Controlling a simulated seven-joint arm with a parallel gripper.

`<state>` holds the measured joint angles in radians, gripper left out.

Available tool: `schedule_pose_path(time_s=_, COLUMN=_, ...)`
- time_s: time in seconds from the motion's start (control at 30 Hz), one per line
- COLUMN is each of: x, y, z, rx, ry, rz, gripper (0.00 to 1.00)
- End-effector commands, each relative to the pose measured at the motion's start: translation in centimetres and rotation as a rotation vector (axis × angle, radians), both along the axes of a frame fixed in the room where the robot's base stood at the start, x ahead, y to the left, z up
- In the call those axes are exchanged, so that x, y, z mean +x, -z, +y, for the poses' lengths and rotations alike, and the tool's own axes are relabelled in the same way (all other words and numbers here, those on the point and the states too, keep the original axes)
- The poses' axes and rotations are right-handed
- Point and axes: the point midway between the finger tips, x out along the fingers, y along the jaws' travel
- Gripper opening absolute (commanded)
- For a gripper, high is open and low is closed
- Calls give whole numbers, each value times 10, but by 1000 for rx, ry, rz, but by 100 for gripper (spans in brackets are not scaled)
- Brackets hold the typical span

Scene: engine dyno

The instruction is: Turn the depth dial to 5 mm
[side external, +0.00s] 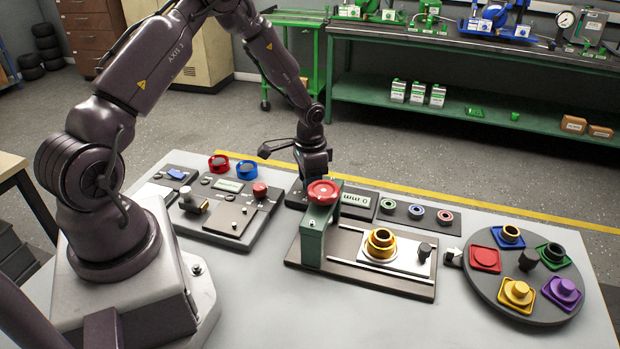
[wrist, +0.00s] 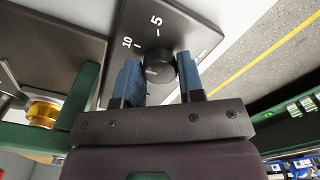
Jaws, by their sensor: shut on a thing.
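The depth dial (wrist: 160,66) is a round black knob on a dark panel (wrist: 185,28) with white marks, 5 and 10 among them. In the wrist view my gripper (wrist: 160,70) has its two blue fingers on either side of the knob, shut on it. Which mark the dial points at cannot be told. In the side view my gripper (side external: 313,172) reaches down behind the green press, and the dial is hidden there. A display (side external: 356,198) beside it appears to read 0 mm, upside down in the picture.
A green press column (side external: 313,240) with a red top (side external: 322,192) stands close in front of my gripper. A gold ring part (side external: 380,244) sits on the press plate. A control panel (side external: 228,212) is to the left; a round carousel (side external: 480,290) with coloured parts is to the right.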

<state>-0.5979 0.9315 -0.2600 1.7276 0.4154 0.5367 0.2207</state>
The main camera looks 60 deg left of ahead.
Motion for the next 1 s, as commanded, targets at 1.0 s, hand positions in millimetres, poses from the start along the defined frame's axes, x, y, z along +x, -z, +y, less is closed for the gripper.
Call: schedule_pose_path(time_s=1.0, x=0, y=-1, z=0, rx=0, ry=939, rz=0, gripper=12)
